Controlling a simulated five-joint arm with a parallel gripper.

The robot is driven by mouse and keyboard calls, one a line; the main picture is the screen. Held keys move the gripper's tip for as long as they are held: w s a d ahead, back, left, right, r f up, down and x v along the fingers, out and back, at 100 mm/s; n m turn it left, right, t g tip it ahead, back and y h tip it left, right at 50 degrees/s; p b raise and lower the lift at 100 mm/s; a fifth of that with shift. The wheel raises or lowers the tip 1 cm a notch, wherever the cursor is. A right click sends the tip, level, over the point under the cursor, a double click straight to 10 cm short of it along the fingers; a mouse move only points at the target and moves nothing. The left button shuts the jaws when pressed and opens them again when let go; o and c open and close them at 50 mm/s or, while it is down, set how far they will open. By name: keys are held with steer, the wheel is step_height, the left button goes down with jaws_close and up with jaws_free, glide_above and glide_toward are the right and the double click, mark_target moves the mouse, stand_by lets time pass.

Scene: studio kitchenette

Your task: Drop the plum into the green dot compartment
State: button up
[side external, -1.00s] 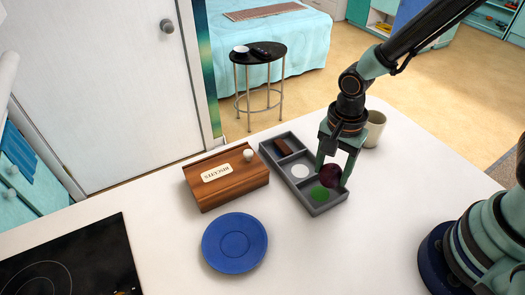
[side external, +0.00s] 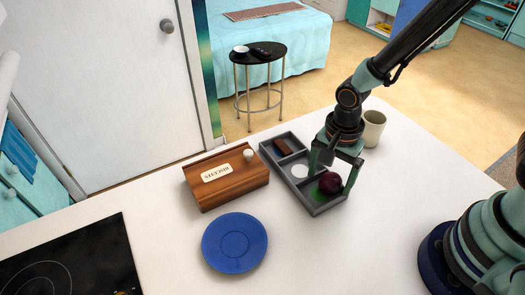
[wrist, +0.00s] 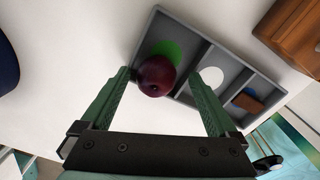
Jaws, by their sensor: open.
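The dark red plum (side external: 330,183) rests in the near compartment of the grey tray (side external: 318,213), partly over the green dot (side external: 317,194). In the wrist view the plum (wrist: 156,76) covers the lower edge of the green dot (wrist: 168,50). My gripper (side external: 331,179) is open, with its fingers down on either side of the plum. In the wrist view the fingers of my gripper (wrist: 163,76) stand wide apart and a gap shows beside the plum on the right.
The tray's middle compartment has a white dot (side external: 299,171); the far one holds a brown block (side external: 284,147) by a blue dot (wrist: 250,92). A wooden box (side external: 226,185) and blue plate (side external: 235,243) lie left. A cup (side external: 374,128) stands behind my gripper.

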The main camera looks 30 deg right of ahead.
steer(key=shift+r, duration=0.1)
step_height(320, 180, up, 12)
stand_by(0.5)
steer(key=d+r+n+t, duration=0.5)
steer(key=d+r+n, duration=0.5)
steer(key=n, duration=0.3)
steer(key=shift+s+d+n+t, duration=0.3)
steer(key=shift+s+d, duration=0.05)
steer(key=shift+d, duration=0.25)
